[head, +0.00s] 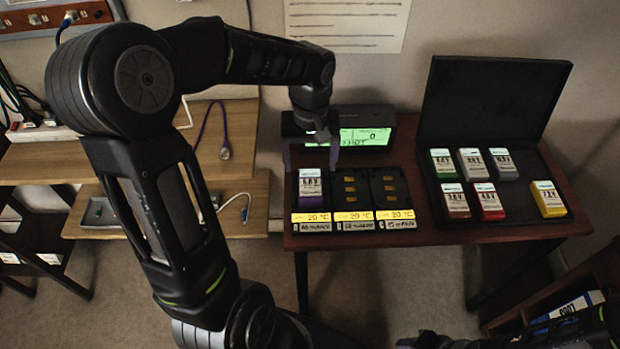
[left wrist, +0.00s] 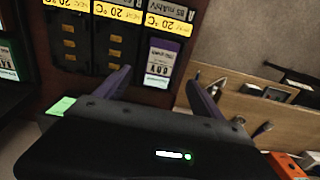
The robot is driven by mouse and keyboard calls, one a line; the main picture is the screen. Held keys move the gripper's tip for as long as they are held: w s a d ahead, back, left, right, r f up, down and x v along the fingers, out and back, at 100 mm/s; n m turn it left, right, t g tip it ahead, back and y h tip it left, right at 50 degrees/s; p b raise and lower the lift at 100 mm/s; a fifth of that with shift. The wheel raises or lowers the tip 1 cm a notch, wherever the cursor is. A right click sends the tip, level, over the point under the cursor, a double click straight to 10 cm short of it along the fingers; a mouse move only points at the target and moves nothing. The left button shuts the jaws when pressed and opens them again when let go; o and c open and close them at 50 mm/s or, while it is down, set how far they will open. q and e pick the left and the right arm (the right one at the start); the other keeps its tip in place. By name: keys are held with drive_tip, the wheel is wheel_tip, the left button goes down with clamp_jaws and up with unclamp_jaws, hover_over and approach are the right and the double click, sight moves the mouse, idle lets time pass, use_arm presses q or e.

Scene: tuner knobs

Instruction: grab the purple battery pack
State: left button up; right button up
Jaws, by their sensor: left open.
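The purple battery pack (head: 310,188) stands in the left slot of a three-slot charger (head: 343,176) on the dark red table. Its white label faces up. In the left wrist view the pack (left wrist: 160,62) is just beyond and between the fingertips. My left gripper (head: 310,154) is open and empty, behind and above the pack in the head view, one finger to each side. The gripper also shows in the left wrist view (left wrist: 158,78). Part of what looks like my right gripper (head: 425,342) shows at the bottom edge; its jaws are not clear.
The two other charger slots are empty. A display box with a green screen (head: 366,138) stands behind the charger. An open black case (head: 528,200) at right holds several coloured packs. A wooden shelf (head: 240,140) with cables is at left.

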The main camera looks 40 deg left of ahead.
sight(310, 184)
use_arm(q)
drive_tip(key=shift+r, duration=0.1)
drive_tip(key=shift+f, duration=1.4)
wheel_tip(310, 184, down, 5)
drive_tip(key=shift+f, duration=0.1)
drive_tip(key=shift+c, duration=0.2)
drive_tip(key=c, duration=1.6)
wheel_tip(310, 184, up, 10)
